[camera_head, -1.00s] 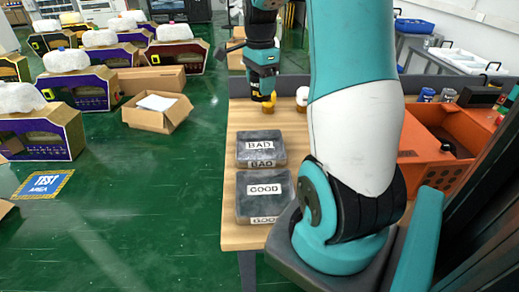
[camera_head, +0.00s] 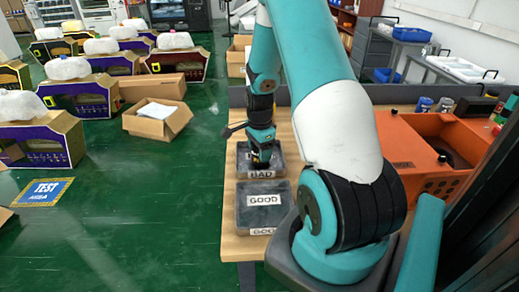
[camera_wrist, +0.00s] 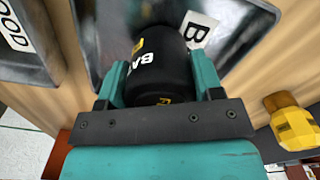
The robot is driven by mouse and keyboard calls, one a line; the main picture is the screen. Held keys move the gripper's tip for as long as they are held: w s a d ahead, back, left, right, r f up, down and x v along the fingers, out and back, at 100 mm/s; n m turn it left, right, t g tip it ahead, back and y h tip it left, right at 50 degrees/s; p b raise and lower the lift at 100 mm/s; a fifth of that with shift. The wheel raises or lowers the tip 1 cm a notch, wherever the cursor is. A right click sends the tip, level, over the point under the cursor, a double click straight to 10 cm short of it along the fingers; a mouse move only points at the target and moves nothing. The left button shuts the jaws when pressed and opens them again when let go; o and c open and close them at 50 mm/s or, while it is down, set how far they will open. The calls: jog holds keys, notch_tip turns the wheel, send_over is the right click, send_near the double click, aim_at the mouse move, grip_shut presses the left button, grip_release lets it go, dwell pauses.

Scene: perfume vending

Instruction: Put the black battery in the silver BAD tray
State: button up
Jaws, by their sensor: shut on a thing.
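The black battery (camera_wrist: 158,62), with white and yellow lettering, is between the two teal fingers of my gripper (camera_wrist: 160,78) in the wrist view. My gripper (camera_head: 261,152) is over the BAD tray (camera_head: 281,172) in the head view, pointing down. The tray is dark grey and shiny with a white BAD label; the wrist view shows its floor and wall (camera_wrist: 96,40) around the battery. I cannot tell whether the battery touches the tray floor. My gripper hides part of the tray and most of the battery in the head view.
The GOOD tray (camera_head: 245,217) sits directly in front of the BAD tray on the wooden table (camera_head: 229,205). An orange bin (camera_head: 408,124) stands on the right of the table. A yellow object (camera_wrist: 294,124) is at the right in the wrist view.

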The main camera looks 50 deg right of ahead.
jog(key=shift+f, duration=0.15)
jog(key=o, duration=1.2)
jog(key=shift+c, duration=0.2)
